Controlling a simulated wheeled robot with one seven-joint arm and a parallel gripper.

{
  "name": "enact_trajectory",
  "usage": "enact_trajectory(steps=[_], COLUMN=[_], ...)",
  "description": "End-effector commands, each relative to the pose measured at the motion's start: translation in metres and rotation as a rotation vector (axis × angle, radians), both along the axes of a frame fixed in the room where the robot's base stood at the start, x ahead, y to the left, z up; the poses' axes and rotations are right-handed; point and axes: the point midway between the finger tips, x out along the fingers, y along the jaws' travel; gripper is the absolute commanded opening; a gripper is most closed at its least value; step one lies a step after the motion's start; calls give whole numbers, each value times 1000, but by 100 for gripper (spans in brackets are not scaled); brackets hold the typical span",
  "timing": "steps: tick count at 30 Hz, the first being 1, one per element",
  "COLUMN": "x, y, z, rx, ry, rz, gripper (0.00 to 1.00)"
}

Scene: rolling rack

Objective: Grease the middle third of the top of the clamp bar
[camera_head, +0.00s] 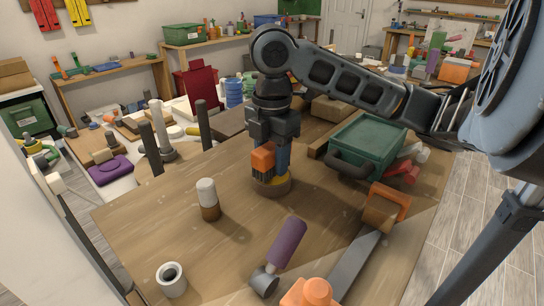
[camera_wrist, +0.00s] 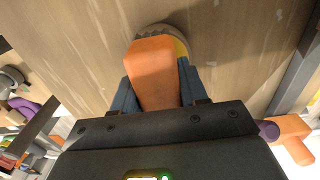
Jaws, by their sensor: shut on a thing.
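My gripper (camera_head: 270,158) is shut on an orange block-like handle (camera_head: 262,160), which looks like a brush with dark bristles. In the wrist view the orange handle (camera_wrist: 153,72) sits between the blue-grey fingers. The bristle end is over or in a round brown tin (camera_head: 271,187) on the bench; the tin's yellow content (camera_wrist: 180,48) partly shows. I cannot tell whether the bristles touch it. The clamp bar (camera_head: 354,262) is a long grey bar lying at the bench's front right, with an orange part (camera_head: 391,200) at its far end. Its near end is partly hidden.
A wood-and-white cylinder (camera_head: 208,200), a white cup (camera_head: 172,279) and a purple-handled tool (camera_head: 286,243) stand or lie on the bench. A green bin (camera_head: 368,142) is behind the bar. Tall dark posts (camera_head: 151,147) rise at the left. Bench between cylinder and tool is clear.

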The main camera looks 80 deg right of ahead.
Motion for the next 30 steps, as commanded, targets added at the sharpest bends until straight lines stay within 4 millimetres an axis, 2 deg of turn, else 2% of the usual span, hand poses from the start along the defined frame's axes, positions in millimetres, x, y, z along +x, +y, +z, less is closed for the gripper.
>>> enact_trajectory(steps=[30], x=[0], y=[0], z=[-8], rx=[0], ry=[0], rz=[0], gripper=[18])
